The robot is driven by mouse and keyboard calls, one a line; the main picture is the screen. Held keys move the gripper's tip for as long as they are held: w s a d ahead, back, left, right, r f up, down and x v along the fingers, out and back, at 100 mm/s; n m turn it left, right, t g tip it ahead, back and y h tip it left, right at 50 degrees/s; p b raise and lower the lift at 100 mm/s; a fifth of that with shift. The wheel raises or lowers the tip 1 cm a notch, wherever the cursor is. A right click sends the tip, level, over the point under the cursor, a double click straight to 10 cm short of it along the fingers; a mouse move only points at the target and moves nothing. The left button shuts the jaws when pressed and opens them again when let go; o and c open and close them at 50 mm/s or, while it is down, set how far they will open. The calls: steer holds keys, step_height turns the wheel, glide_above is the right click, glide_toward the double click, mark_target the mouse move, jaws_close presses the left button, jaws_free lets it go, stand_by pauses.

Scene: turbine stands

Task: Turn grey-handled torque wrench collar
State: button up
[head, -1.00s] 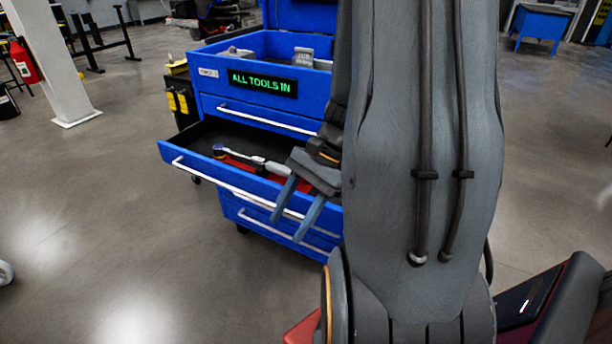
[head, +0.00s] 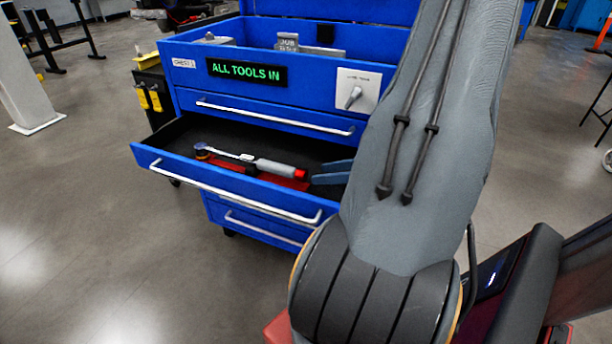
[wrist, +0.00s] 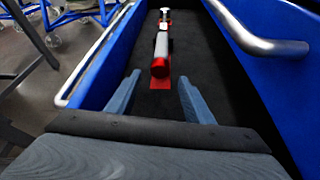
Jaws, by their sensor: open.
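The torque wrench (head: 250,161) lies on a red mat (head: 262,176) in the open drawer (head: 145,148) of the blue tool chest. Its ratchet head is at the left, and its grey handle (head: 278,168) ends in a red collar (head: 300,174) at the right. My gripper (head: 328,172) is open and empty at the right side of the drawer, its blue fingers pointing at the collar end. In the wrist view the wrench's collar end (wrist: 160,67) shows ahead, between the lines of the two open fingers (wrist: 156,96), apart from them. My arm hides the drawer's right end.
The drawer's front handle (head: 235,194) runs along its near side. The closed upper drawer's handle (head: 275,117) is above. A panel with a grey switch (head: 357,91) is at upper right, beside a sign reading "ALL TOOLS IN" (head: 247,72). Floor is clear at left.

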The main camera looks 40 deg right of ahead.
mark_target(306, 176)
steer(key=shift+x, duration=2.8)
steer(key=shift+c, duration=0.4)
steer(key=c, duration=1)
steer(key=shift+o, duration=0.2)
steer(key=shift+s, duration=0.1)
steer(key=o, duration=1)
steer(key=shift+o, duration=0.2)
steer(key=shift+v, duration=3.9)
